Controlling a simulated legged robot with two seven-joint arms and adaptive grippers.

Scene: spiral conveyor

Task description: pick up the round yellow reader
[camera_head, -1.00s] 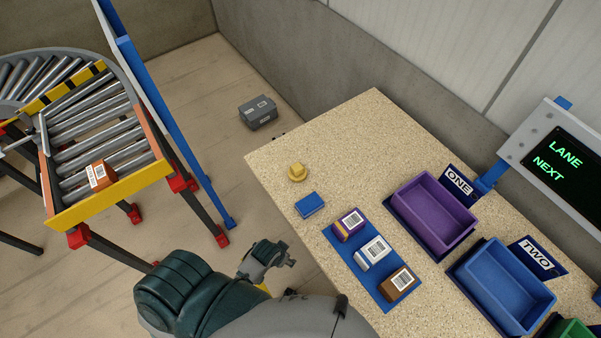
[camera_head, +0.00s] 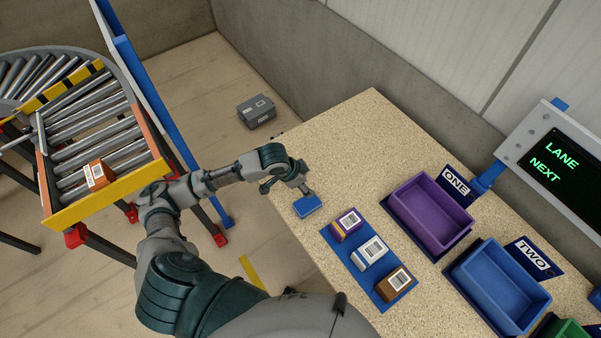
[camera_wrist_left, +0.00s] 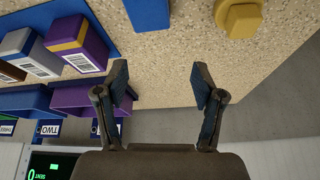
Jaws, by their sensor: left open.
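The round yellow reader (camera_wrist_left: 238,18) lies on the speckled table at the top right of the left wrist view, cut off by the top edge. In the head view it is hidden behind my left arm. My left gripper (camera_wrist_left: 162,82) is open and empty above the table, its fingers apart. The reader lies ahead of it and to the right in the wrist view. In the head view the left gripper (camera_head: 306,190) is just behind a small blue block (camera_head: 307,205). My right gripper is not in view.
The blue block also shows in the wrist view (camera_wrist_left: 148,14). A blue mat (camera_head: 366,279) holds three labelled boxes. A purple bin (camera_head: 470,238) and a blue bin (camera_head: 541,296) stand to the right. A roller conveyor with a brown box (camera_head: 98,174) is at left. The table's far end is clear.

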